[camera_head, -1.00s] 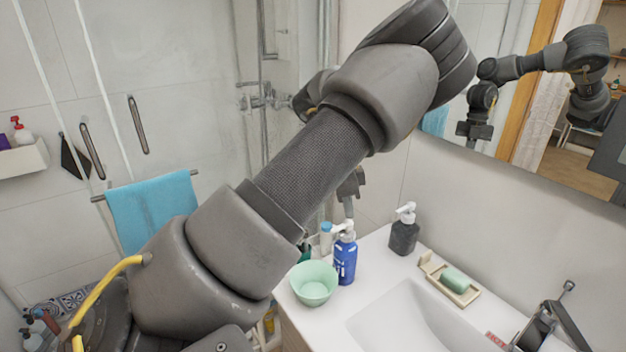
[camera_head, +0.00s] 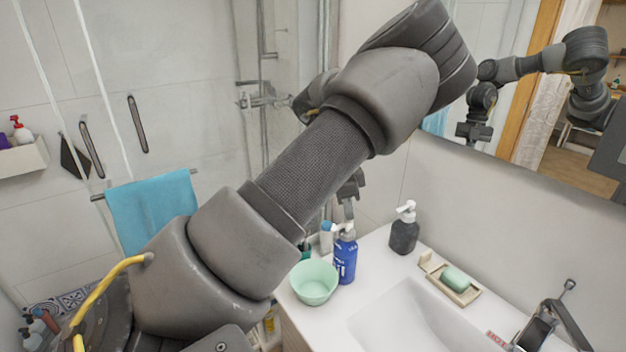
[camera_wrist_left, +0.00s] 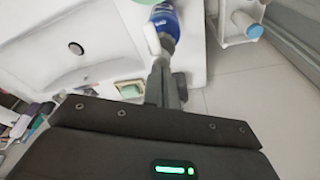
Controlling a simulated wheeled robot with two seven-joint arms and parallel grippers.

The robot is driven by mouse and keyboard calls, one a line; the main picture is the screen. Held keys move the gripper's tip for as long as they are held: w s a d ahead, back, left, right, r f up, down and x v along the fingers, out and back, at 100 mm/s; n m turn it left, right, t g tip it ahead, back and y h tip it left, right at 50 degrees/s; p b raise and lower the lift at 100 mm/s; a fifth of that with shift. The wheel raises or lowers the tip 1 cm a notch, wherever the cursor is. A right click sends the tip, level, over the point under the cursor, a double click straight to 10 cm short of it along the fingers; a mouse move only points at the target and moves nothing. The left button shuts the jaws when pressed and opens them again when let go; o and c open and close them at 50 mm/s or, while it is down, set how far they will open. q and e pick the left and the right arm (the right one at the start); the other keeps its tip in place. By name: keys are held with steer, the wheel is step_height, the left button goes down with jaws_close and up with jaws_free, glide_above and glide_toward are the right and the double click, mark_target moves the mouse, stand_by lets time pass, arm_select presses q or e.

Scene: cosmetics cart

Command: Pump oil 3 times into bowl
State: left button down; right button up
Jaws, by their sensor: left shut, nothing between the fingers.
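A blue pump bottle (camera_head: 345,262) with a white pump head (camera_head: 346,232) stands upright on the white counter. A mint-green bowl (camera_head: 313,284) stands just left of it, under the spout side; I cannot make out any oil inside. My left gripper (camera_head: 348,208) is shut and empty, pointing down right above the pump head; it looks to be touching it. In the left wrist view the shut fingers (camera_wrist_left: 165,88) reach toward the white pump head (camera_wrist_left: 151,38) and the blue bottle (camera_wrist_left: 166,20). My right gripper is not in view.
A dark grey pump bottle (camera_head: 404,232) stands right of the blue one. A soap dish (camera_head: 430,268) with green soap, the sink (camera_head: 400,318) and the tap (camera_head: 545,325) lie further right. A mirror (camera_head: 530,130) on the wall reflects an arm.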

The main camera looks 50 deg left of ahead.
arm_select(q)
steer(key=shift+f+b, duration=0.4)
steer(key=shift+f, duration=0.6)
steer(key=shift+r, duration=0.25)
steer(key=shift+r+p, duration=1.2)
steer(key=shift+p, duration=0.1)
steer(key=shift+f, duration=0.2)
